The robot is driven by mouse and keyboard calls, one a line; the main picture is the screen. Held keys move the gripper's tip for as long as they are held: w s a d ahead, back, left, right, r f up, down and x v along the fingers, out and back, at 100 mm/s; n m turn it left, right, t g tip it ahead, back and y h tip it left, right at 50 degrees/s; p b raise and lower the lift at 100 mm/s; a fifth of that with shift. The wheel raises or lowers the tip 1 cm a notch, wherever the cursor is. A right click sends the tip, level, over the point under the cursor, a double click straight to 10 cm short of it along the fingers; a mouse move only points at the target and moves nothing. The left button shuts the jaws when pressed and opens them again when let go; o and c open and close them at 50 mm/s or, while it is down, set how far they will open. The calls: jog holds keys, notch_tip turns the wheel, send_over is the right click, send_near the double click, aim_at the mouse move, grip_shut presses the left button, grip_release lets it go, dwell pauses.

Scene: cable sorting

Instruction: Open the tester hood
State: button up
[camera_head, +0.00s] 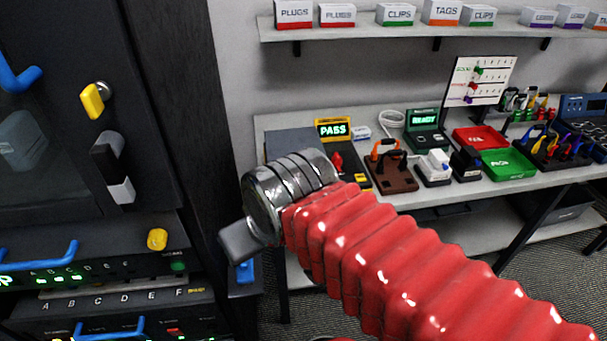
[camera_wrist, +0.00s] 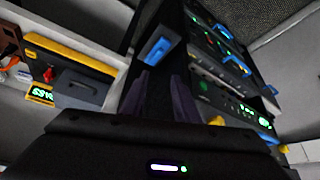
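The tester (camera_head: 341,150) stands at the left end of the bench with a lit green PASS display and a red lever. A grey box-like cover (camera_head: 292,143), apparently its hood, is beside the display and looks shut; my arm hides its lower part. In the wrist view the grey hood (camera_wrist: 90,92) shows at the left with a small dark handle, near the display and a yellow strip. My gripper (camera_head: 236,242) is in front of the bench's left end, apart from the tester. In the wrist view my gripper's two dark fingers (camera_wrist: 162,76) stand apart with nothing between them.
A dark rack (camera_head: 100,255) with blue handles and yellow knobs stands close on the left. Right of the tester are an orange-handled brown block (camera_head: 393,172), a red tray (camera_head: 478,138) and a green tray (camera_head: 508,163). A shelf (camera_head: 400,27) with labelled boxes runs above.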

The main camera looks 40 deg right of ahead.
dwell(0.3)
jog(key=w+d+f+m+g+y, duration=0.2)
jog(key=w+d+f+m+y, duration=0.2)
jog(key=d+f+m+y, duration=0.3)
jog(key=w+d+f+m+t+h, duration=0.1)
jog(key=d+m+t, duration=0.7)
jog(key=d, duration=1.3)
jog(key=f+t, duration=0.1)
jog(key=t, duration=0.2)
jog(key=shift+d+m+t, duration=0.3)
jog(key=shift+m, duration=0.1)
jog(key=shift+w, duration=0.15)
jog(key=x, duration=1.3)
jog(key=shift+w, duration=0.35)
